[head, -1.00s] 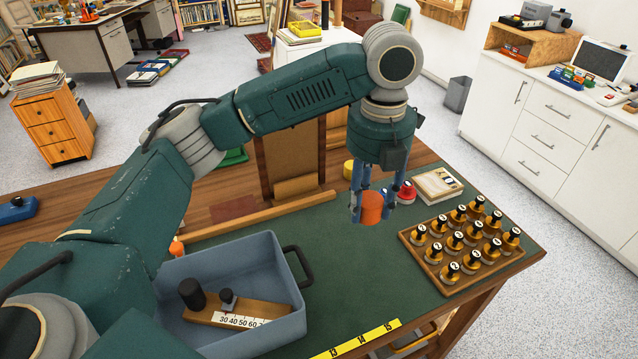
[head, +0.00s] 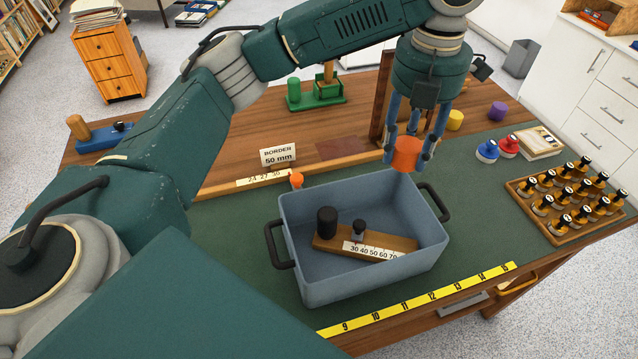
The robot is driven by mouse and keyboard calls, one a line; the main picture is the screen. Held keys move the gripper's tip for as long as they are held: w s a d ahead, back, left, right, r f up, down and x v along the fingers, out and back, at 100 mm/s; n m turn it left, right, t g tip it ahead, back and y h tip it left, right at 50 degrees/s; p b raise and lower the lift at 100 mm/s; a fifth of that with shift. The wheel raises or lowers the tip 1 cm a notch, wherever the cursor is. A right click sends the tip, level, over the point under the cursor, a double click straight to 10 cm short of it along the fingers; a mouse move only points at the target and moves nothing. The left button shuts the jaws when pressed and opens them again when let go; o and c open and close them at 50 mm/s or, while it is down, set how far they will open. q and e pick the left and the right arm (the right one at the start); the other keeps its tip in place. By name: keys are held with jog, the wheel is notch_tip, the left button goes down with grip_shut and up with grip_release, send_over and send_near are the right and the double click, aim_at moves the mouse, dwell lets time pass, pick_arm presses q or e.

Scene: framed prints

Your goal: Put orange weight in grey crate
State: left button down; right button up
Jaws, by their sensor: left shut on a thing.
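The orange weight (head: 407,153) is a short cylinder held between the fingers of my left gripper (head: 408,155). My left gripper is shut on it, above the far right rim of the crate. The grey crate (head: 355,286) is a blue-grey open box with two dark handles, standing on the green mat. Inside the crate lie a wooden block with a number strip (head: 372,249) and a black cylinder (head: 327,221). My right gripper does not show.
A wooden tray of several black-topped pieces (head: 566,202) stands at the right. Blue (head: 487,150) and red (head: 509,146) knobbed weights sit near a small framed card (head: 539,143). A yellow ruler strip (head: 440,298) runs along the front. A small orange piece (head: 296,180) is behind the crate.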

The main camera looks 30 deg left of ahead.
pick_arm(q)
jog(key=shift+w+d+f, duration=0.1)
jog(key=shift+d+f, duration=0.25)
jog(key=shift+f, duration=0.5)
notch_tip(320, 180, down, 4)
send_over(386, 225)
notch_tip(386, 225, down, 9)
jog(key=shift+r+p, duration=0.1)
jog(key=shift+p, duration=0.25)
jog(key=shift+w+d+f, duration=0.1)
jog(key=shift+f, duration=0.3)
jog(key=shift+f+p, duration=0.3)
jog(key=shift+f, duration=2.1)
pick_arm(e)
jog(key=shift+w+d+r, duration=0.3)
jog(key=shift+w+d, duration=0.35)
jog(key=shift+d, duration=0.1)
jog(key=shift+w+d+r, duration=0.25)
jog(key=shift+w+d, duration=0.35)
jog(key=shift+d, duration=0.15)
pick_arm(q)
jog(key=shift+f, duration=0.1)
jog(key=c, duration=1.4)
grip_release()
